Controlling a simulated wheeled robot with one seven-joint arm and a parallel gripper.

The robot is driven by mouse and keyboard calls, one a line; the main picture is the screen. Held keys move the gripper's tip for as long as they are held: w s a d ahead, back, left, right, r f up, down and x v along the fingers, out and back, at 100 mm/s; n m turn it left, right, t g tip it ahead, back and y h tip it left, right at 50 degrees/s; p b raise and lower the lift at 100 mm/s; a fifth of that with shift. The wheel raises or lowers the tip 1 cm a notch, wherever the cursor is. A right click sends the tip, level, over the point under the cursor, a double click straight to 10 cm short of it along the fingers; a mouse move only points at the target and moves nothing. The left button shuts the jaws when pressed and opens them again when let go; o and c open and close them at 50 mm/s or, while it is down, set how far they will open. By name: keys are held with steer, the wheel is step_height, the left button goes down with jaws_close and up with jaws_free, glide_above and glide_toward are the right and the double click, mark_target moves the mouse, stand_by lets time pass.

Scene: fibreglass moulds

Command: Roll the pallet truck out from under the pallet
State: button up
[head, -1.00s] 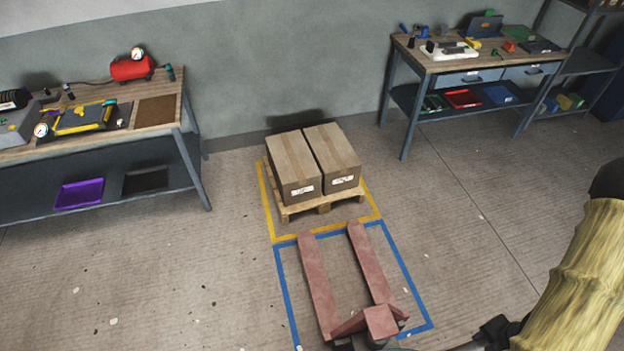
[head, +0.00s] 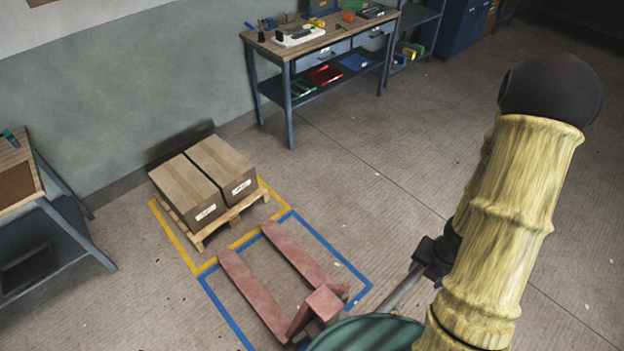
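The red pallet truck (head: 322,303) stands on the floor in the blue-outlined rectangle. Its two forks (head: 255,290) are bare and point at the pallet, with their tips near the line between the blue and yellow outlines. The wooden pallet (head: 215,226) rests in the yellow outline with two cardboard boxes (head: 222,168) on it. A strip of floor shows between fork tips and pallet. My gripper (head: 433,258) appears as a dark part beside my yellow-sleeved arm, at the end of a grey rod. The sleeve partly hides it, so its fingers and hold are unclear.
A workbench (head: 318,50) with tools and trays stands against the wall behind. Another bench (head: 18,190) is cut off at the left edge. The floor on the right is open. A green rounded part covers the truck's near end.

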steer(key=shift+s+d+r, duration=0.1)
steer(key=shift+r, duration=1.2)
steer(key=shift+d+r, duration=0.1)
steer(key=shift+r, duration=0.7)
step_height(320, 180, up, 9)
steer(key=s+d+p, duration=0.2)
stand_by(0.5)
